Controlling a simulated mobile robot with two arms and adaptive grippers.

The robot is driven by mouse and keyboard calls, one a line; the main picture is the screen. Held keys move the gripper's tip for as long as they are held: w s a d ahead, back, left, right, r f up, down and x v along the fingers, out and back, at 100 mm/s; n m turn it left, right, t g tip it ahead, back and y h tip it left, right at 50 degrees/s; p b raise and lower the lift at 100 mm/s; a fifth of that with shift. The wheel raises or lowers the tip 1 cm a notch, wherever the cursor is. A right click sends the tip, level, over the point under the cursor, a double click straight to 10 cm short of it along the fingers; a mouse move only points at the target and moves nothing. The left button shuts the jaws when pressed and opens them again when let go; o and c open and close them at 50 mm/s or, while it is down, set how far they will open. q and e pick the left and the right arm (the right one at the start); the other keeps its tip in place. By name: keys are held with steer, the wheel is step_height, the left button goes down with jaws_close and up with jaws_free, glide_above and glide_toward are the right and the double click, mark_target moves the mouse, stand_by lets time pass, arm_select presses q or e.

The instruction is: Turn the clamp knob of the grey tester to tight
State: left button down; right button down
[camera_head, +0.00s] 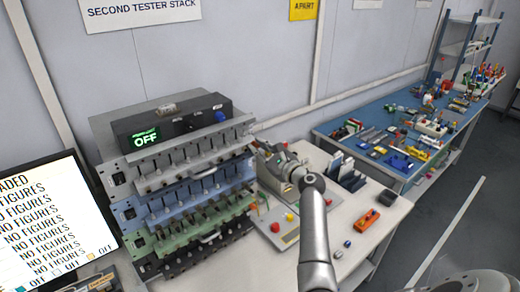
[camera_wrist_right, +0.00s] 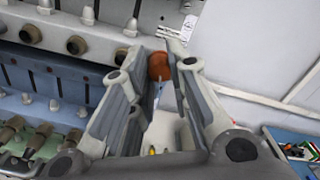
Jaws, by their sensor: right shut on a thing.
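The grey tester (camera_head: 172,160) is the light grey drawer-like unit near the top of the stack, and its front edge with a row of dark studs shows in the wrist view (camera_wrist_right: 95,42). A round orange-brown knob (camera_wrist_right: 158,67) is at the right end of the grey tester. My right gripper (camera_head: 258,148) is at that end, its two fingers on either side of the knob and shut on it. In the wrist view its fingertips (camera_wrist_right: 161,52) partly cover the knob. The knob's turn position cannot be told. In the head view my gripper hides the knob. My left gripper is not in view.
Blue (camera_head: 140,208) and green (camera_head: 170,238) testers lie below the grey one. A black box (camera_head: 170,125) reading OFF sits on top. A panel with red and yellow buttons (camera_head: 283,232) and an orange device (camera_head: 367,221) lie on the bench. A monitor (camera_head: 50,225) stands left.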

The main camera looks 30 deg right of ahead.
steer(key=shift+f+m, duration=0.2)
steer(key=shift+m, duration=0.2)
steer(key=c, duration=1.3)
jaws_free()
steer(key=shift+r, duration=0.1)
steer(key=s, duration=0.8)
steer(key=s+d, duration=0.1)
steer(key=s, duration=0.3)
